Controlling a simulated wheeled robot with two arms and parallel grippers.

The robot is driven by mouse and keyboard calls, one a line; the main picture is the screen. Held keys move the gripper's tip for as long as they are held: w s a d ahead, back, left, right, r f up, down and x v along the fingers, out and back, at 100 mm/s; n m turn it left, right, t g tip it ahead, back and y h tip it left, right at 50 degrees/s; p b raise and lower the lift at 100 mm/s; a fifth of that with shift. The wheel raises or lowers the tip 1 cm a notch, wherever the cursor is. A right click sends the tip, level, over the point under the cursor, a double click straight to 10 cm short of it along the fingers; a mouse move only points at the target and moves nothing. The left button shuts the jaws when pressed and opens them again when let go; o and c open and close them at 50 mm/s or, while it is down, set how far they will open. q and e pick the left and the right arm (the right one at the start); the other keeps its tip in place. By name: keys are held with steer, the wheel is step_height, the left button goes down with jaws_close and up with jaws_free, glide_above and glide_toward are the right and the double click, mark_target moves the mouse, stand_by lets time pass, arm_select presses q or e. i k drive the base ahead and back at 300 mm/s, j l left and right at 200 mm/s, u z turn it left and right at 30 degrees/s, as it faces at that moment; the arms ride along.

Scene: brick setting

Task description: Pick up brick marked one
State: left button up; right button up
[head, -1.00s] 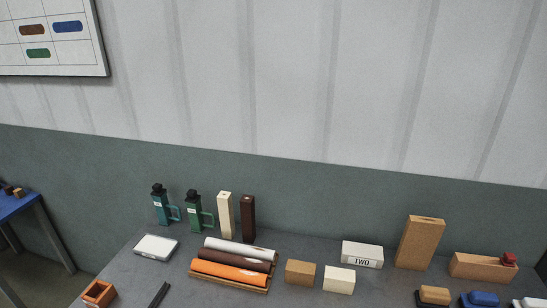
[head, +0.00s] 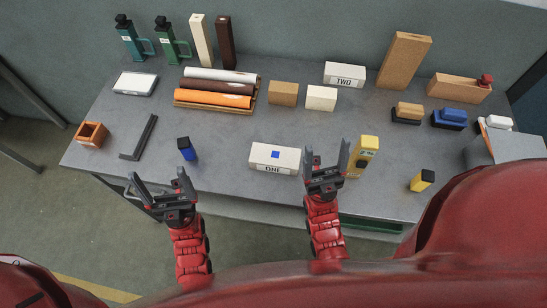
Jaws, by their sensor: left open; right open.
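The brick marked ONE (head: 262,163) is a white block with a blue square on top. It lies near the front middle of the grey table in the head view. My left gripper (head: 158,183) is open and empty at the table's front edge, left of the brick. My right gripper (head: 328,157) is open, just right of the brick's right end; I cannot tell whether it touches. A similar white brick marked TWO (head: 345,74) lies farther back.
A yellow device (head: 362,156) stands right beside my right gripper. A small blue block (head: 187,148) stands left of brick ONE. A black square tool (head: 141,137), an orange box (head: 92,134) and a yellow-black block (head: 422,181) lie near the front.

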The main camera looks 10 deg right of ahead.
mark_target(266, 157)
steer(key=u, duration=1.7)
steer(key=l+z, duration=0.2)
steer(key=z, duration=1.65)
steer(key=k+j, duration=0.6)
steer(key=j, duration=0.25)
